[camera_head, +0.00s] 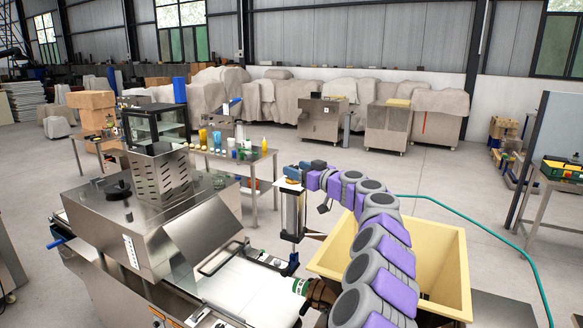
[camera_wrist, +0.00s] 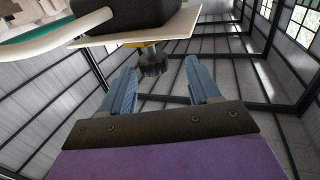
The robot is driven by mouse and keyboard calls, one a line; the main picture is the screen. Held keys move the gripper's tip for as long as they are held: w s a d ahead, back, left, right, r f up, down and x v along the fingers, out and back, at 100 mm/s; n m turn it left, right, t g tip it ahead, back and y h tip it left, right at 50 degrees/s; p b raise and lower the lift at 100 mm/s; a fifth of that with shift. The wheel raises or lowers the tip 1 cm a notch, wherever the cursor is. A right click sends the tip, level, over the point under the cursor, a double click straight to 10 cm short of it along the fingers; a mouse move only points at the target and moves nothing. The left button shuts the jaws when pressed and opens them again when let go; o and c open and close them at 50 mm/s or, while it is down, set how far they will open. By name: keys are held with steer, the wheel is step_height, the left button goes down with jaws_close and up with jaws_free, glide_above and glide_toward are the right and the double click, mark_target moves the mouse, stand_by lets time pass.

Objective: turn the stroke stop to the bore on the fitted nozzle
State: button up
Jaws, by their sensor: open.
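My gripper (camera_wrist: 160,66) is open in the wrist view, its two blue fingers spread apart. A dark round knob (camera_wrist: 152,62), possibly the stroke stop, hangs below a pale plate (camera_wrist: 140,28) and shows between the fingers, with gaps on both sides. In the head view my gripper (camera_head: 293,172) is at the top of an upright metal cylinder (camera_head: 292,214); the knob cannot be made out there. A dark fitting with a green band (camera_head: 300,286), possibly the nozzle, lies at the belt's right end. Its markings are too small to read.
A steel dough machine (camera_head: 150,215) with a white belt (camera_head: 250,287) fills the left front. A yellow bin (camera_head: 448,262) stands behind my arm. In the wrist view a pale hose (camera_wrist: 60,45) and black block (camera_wrist: 135,14) are close to the plate. Open floor lies beyond.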

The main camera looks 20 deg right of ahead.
mark_target(298, 168)
steer(key=shift+w, duration=0.5)
steer(key=shift+w+d, duration=0.2)
steer(key=shift+w, duration=0.7)
steer(key=shift+w+a, duration=0.1)
steer(key=shift+a, duration=0.4)
steer(key=shift+d, duration=0.2)
steer(key=c, duration=1)
